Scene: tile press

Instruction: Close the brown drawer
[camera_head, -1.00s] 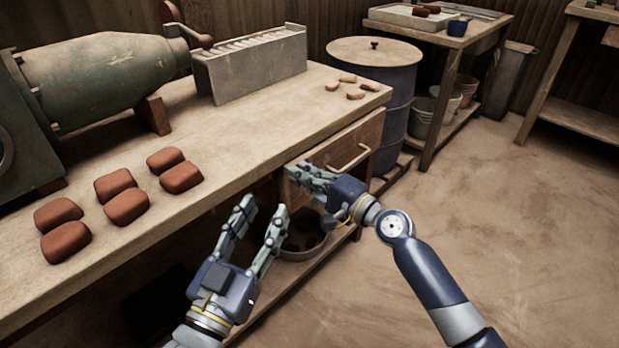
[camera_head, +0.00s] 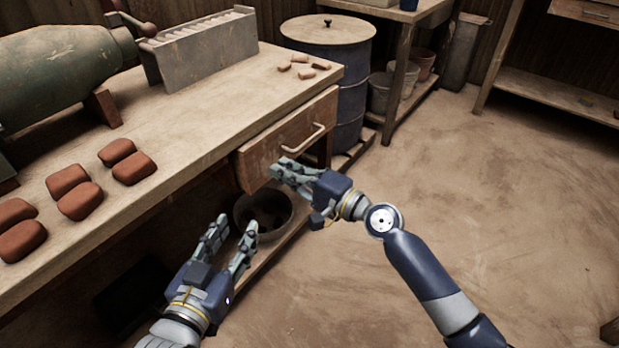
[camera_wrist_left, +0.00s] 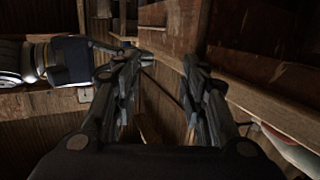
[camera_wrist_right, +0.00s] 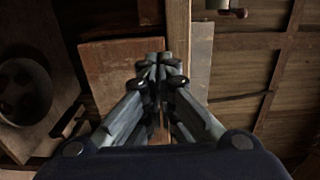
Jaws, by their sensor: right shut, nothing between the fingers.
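The brown drawer (camera_head: 270,155) is under the right end of the workbench, with a pale bar handle (camera_head: 303,138) on its front. In the head view its front lies close to the bench edge; I cannot tell how large any gap is. My right gripper (camera_head: 279,169) is shut and empty, its fingertips at the lower edge of the drawer front; contact is unclear. The right wrist view shows the shut fingers (camera_wrist_right: 160,68) beside a brown panel (camera_wrist_right: 110,75). My left gripper (camera_head: 236,224) is open and empty, lower and left of the drawer, below the bench top.
The workbench (camera_head: 200,125) carries several red-brown blocks (camera_head: 78,200), a grey slotted box (camera_head: 205,50) and a green machine (camera_head: 60,65). A dark bowl (camera_head: 285,215) sits on the lower shelf. A blue barrel (camera_head: 352,85) stands behind. Floor at right is clear.

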